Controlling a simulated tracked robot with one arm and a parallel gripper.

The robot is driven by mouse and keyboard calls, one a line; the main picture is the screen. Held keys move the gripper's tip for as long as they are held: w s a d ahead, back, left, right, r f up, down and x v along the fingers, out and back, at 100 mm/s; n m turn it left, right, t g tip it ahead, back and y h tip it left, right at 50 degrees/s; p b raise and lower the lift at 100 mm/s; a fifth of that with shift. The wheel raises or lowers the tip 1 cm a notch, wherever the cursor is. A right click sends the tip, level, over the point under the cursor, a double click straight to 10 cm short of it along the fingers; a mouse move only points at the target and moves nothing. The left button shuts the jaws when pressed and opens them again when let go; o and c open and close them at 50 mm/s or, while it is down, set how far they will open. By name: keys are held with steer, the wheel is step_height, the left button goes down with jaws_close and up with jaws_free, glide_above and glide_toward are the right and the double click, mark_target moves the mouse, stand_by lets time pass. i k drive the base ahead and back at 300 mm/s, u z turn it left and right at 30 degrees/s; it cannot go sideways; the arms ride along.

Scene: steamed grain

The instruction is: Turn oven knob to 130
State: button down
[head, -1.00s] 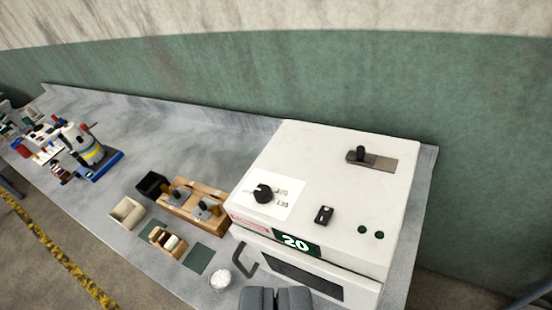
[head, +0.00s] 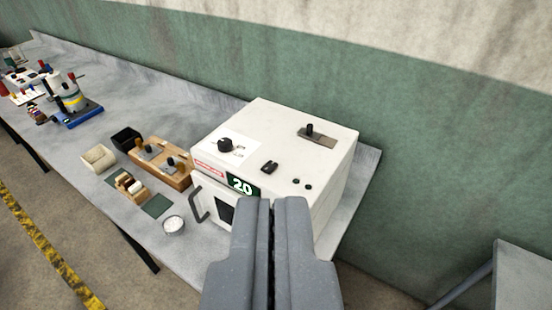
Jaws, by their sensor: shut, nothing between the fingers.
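The white oven (head: 277,130) stands on the grey bench, right of the picture's middle. Its black round knob (head: 225,145) sits on a pale panel on the left of the oven's top. The green display (head: 243,185) on the front edge reads 20. My gripper (head: 271,203) points forward from the bottom of the picture. Its two grey fingers are shut and empty, and they cover part of the oven's front. The gripper appears on the near side of the oven, apart from the knob.
On the oven's top are a slider with a black handle (head: 310,130) and a small black switch (head: 269,167). A black door handle (head: 198,204) sticks out in front. A white bowl (head: 173,225) and a wooden block (head: 160,165) stand to the left. Another grey table (head: 522,275) is at right.

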mark_target(224, 145)
steer(key=z, duration=0.1)
steer(key=k, duration=0.5)
steer(key=u, duration=0.55)
steer(key=i, duration=1.6)
steer(key=z, duration=0.4)
